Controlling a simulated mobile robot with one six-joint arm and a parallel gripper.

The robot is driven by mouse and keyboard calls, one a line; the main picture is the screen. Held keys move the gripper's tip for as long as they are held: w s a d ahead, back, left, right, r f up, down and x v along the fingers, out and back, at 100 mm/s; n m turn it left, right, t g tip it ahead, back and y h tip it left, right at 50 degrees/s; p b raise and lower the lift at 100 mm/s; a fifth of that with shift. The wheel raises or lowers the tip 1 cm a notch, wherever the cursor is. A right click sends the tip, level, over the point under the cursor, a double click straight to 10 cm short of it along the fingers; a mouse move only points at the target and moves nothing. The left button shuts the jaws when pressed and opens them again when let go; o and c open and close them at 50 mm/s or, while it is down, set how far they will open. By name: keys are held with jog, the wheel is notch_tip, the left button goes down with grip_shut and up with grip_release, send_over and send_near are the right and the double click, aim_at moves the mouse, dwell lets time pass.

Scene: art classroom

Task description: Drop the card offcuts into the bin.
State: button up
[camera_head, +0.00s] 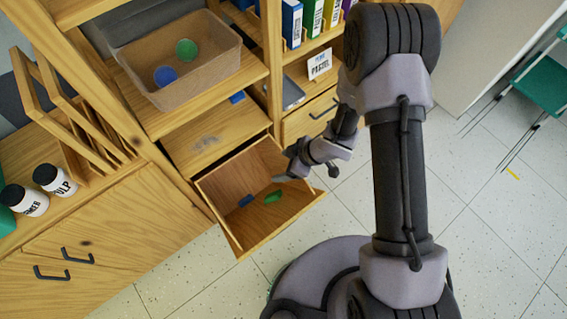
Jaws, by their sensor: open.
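My gripper (309,172) is open and empty, over the right side of a pulled-out wooden drawer (223,218). Inside the drawer lie a small blue piece (246,201) and a small green piece (273,196), to the left of and below my gripper and apart from it. They may be card offcuts, but are too small to be sure. Another small blue piece (237,97) lies on the shelf above the drawer. A small yellow piece (513,174) lies on the floor at the right. I cannot tell which container is the bin.
A translucent brown tub (205,92) on the upper shelf holds a green and a blue round thing. Labelled bottles (55,180) and wooden racks stand at the left. Binders (312,20) stand at the top. A green stool (540,82) stands at the right. The floor at right is mostly clear.

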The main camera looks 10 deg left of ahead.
jog(key=p+v, duration=0.8)
jog(key=v, duration=0.9)
jog(key=shift+r, duration=0.2)
